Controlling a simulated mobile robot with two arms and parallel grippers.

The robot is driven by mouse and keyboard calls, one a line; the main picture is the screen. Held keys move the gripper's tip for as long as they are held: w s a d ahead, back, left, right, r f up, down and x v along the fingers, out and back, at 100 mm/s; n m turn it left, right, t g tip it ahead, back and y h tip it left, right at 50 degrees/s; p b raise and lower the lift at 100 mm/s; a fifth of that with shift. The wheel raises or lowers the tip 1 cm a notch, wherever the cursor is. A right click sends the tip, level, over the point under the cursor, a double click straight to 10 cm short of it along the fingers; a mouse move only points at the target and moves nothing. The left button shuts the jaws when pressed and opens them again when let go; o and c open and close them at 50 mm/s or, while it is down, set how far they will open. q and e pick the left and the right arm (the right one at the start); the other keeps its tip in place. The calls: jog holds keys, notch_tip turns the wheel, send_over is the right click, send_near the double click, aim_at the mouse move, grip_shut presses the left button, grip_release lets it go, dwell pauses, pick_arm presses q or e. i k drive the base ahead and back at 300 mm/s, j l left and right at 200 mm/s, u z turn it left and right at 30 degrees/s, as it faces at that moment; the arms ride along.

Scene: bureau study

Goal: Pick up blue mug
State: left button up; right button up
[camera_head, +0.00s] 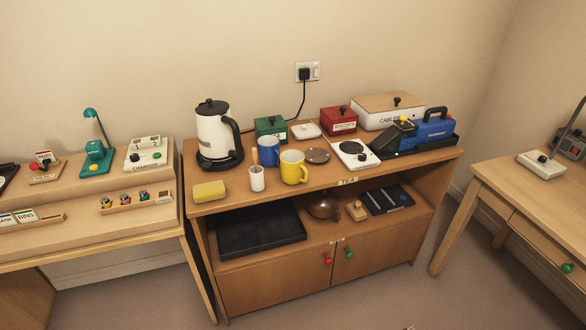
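The blue mug (267,151) stands upright on the top of the wooden tea cabinet (225,192). A yellow mug (293,168) stands close in front of it and to its right, and hides part of its lower right side.
Green (270,128) and red (338,121) boxes stand behind. A white hotplate (355,154) is to the right. Desks flank the cabinet; carpet is clear in front.

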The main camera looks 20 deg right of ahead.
aim_at(271, 154)
jog(key=i+l, duration=0.1)
jog(key=l, duration=0.4)
jog(key=i+l, duration=0.15)
jog(key=l, duration=0.4)
jog(key=i+l, duration=0.1)
jog(key=l, duration=0.4)
jog(key=u, duration=0.05)
